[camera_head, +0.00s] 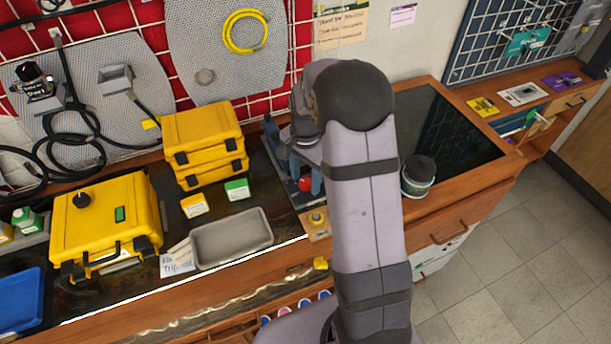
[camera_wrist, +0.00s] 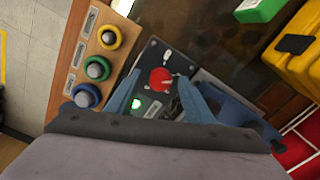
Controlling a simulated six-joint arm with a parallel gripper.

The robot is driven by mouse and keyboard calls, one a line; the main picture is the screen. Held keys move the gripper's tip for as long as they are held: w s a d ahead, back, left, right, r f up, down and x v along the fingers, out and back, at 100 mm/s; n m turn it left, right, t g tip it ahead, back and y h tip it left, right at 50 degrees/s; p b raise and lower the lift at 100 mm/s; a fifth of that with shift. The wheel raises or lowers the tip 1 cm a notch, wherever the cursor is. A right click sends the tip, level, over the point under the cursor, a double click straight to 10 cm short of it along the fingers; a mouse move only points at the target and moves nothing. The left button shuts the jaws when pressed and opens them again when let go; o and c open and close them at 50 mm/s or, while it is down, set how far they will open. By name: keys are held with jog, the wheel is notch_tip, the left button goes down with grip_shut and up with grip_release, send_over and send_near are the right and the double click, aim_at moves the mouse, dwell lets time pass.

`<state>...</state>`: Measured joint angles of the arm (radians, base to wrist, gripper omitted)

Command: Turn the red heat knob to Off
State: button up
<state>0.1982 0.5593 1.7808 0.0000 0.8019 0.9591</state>
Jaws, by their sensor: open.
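The red heat knob (camera_wrist: 160,80) sits on a dark panel (camera_wrist: 150,58) in the wrist view, near the middle. A green light (camera_wrist: 136,104) glows on the panel beside it. My gripper (camera_wrist: 166,84) is open, with one blue finger on each side of the knob; I cannot tell if either touches it. In the head view the red knob (camera_head: 305,184) shows just left of my arm, close to the blue fingers of my gripper (camera_head: 300,180). The knob's pointer and labels are too small to read.
A wooden strip with yellow, green and blue ringed knobs (camera_wrist: 97,68) lies beside the panel. Yellow cases (camera_head: 203,135), a grey tray (camera_head: 232,238) and a green-topped box (camera_head: 237,190) stand to the left. A lidded tub (camera_head: 418,176) stands right of my arm.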

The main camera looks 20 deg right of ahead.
jog(key=shift+c, duration=0.6)
jog(key=c, duration=0.9)
jog(key=shift+n, duration=0.3)
jog(key=n+p, duration=0.1)
jog(key=n, duration=0.8)
jog(key=shift+n, duration=0.4)
jog(key=shift+w+n+p, duration=0.1)
jog(key=shift+n+p, duration=0.2)
jog(key=shift+n, duration=1.5)
